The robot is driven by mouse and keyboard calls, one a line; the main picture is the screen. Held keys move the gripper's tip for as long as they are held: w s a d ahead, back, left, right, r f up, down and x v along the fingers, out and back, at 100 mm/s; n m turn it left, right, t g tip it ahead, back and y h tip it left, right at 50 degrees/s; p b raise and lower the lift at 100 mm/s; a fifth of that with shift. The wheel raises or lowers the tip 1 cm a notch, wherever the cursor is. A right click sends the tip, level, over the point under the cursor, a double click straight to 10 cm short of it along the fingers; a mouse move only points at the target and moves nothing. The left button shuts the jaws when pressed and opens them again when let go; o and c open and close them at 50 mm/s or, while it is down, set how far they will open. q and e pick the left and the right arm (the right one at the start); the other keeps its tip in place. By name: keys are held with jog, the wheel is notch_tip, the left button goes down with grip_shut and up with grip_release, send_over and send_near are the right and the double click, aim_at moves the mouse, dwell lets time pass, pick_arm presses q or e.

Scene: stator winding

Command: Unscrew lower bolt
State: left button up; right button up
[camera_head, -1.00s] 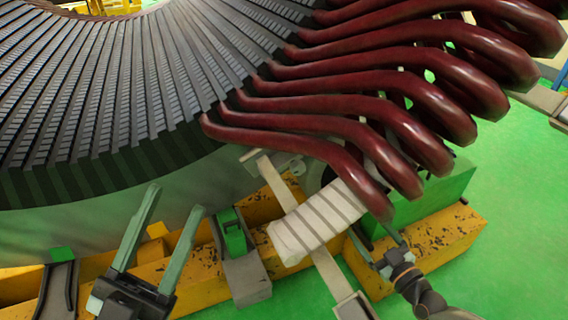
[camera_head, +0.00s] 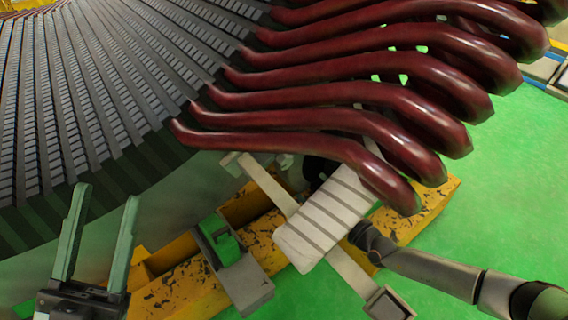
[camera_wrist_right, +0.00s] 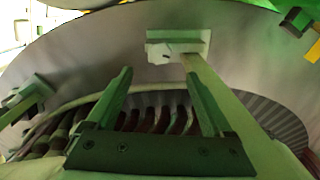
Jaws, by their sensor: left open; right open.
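A long bare metal bar (camera_head: 264,184) runs behind a pale, banded block (camera_head: 325,222). Its upper end carries a small plate (camera_head: 236,163), and its lower end a square socket-like bracket (camera_head: 388,304). I cannot make out the lower bolt for certain. In the right wrist view, a pale clamp plate (camera_wrist_right: 178,44) with a small dark mark sits on a long bar, beyond my right gripper (camera_wrist_right: 158,76), which is open and empty. In the head view that gripper is hidden behind the block and coil ends. My left gripper (camera_head: 106,196) is open and empty at lower left.
Dark red coil ends (camera_head: 330,148) hang over the right arm's area. The large slotted stator core (camera_head: 80,90) fills the upper left. A yellow beam (camera_head: 180,287) and a grey-green clamp (camera_head: 232,265) stand below it. Green floor (camera_head: 500,200) is free at right.

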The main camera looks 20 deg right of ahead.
jog(key=b+x, duration=0.2)
jog(key=x, duration=0.9)
jog(key=shift+w+a, duration=0.15)
jog(key=shift+w, duration=0.15)
grip_shut()
jog(key=shift+n, duration=3.4)
